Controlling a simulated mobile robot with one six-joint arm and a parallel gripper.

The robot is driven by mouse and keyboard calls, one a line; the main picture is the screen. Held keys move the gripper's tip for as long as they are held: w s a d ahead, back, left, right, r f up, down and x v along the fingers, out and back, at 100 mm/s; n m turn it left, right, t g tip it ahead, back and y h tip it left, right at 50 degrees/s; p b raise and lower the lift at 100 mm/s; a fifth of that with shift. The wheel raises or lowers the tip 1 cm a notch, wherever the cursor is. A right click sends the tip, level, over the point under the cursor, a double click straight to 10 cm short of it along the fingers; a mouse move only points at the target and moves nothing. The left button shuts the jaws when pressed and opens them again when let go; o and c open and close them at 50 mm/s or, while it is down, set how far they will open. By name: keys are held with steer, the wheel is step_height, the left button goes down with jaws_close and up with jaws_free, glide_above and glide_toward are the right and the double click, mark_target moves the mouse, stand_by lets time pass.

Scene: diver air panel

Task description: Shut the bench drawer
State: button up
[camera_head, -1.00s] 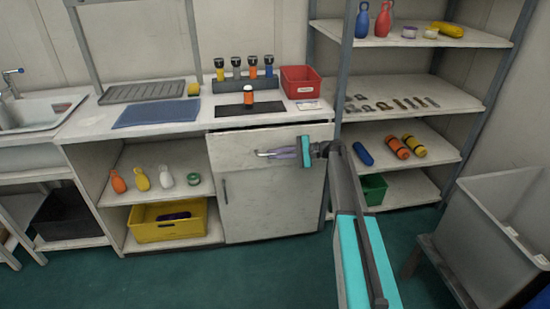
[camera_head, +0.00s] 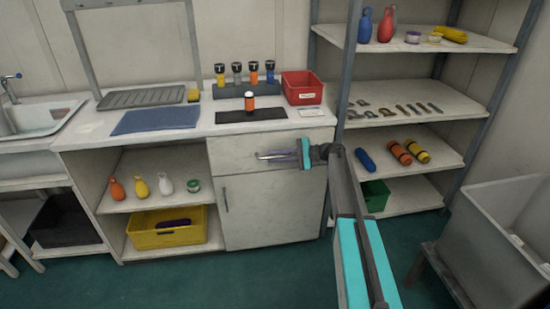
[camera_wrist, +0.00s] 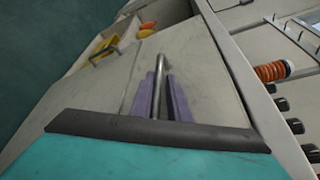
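The bench drawer (camera_head: 235,152) is the pale front at the bench's upper right, above a cabinet door. Its front looks flush or nearly flush with the bench in the head view. Its metal bar handle (camera_head: 264,157) sticks out at the middle. My gripper (camera_head: 288,156) reaches in from the right. In the wrist view, the purple fingers of my gripper (camera_wrist: 164,95) lie close along both sides of the handle (camera_wrist: 159,75) and look shut on it. The fingers partly hide the handle in the head view.
The cabinet door (camera_head: 265,212) below is shut. A shelf rack (camera_head: 430,103) stands right of the bench, and a grey tub (camera_head: 500,215) at far right. Green floor lies in front.

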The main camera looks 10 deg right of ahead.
steer(key=shift+w+d, duration=0.1)
steer(key=v, duration=1.3)
steer(key=shift+s+d, duration=0.25)
steer(key=shift+a, duration=0.1)
steer(key=s+a+f+n+g+h+p, duration=0.1)
steer(key=s+a+f+g+h, duration=0.1)
steer(key=s+a+f, duration=0.5)
steer(key=s+a+f+n+g+h+p, duration=0.15)
steer(key=s+a+f, duration=0.25)
steer(key=s+f, duration=0.65)
steer(key=s+a+f+g+h, duration=0.25)
steer(key=s+a+f, duration=0.35)
steer(key=f, duration=0.5)
steer(key=s+d+f+n+g+h+p, duration=0.1)
steer(key=s+f+n+h, duration=0.1)
steer(key=s, duration=0.9)
steer(key=s+d+f+n+g+h+p, duration=0.1)
steer(key=s+f+n+g+h, duration=0.1)
steer(key=s, duration=1)
steer(key=s+d+f+n+g+h+p, duration=0.1)
steer(key=s+f+n+h, duration=0.2)
steer(key=s, duration=0.9)
steer(key=shift+s+d+f+n+h+p, duration=0.15)
steer(key=shift+f+n+h+p, duration=0.2)
steer(key=shift+f+h, duration=0.55)
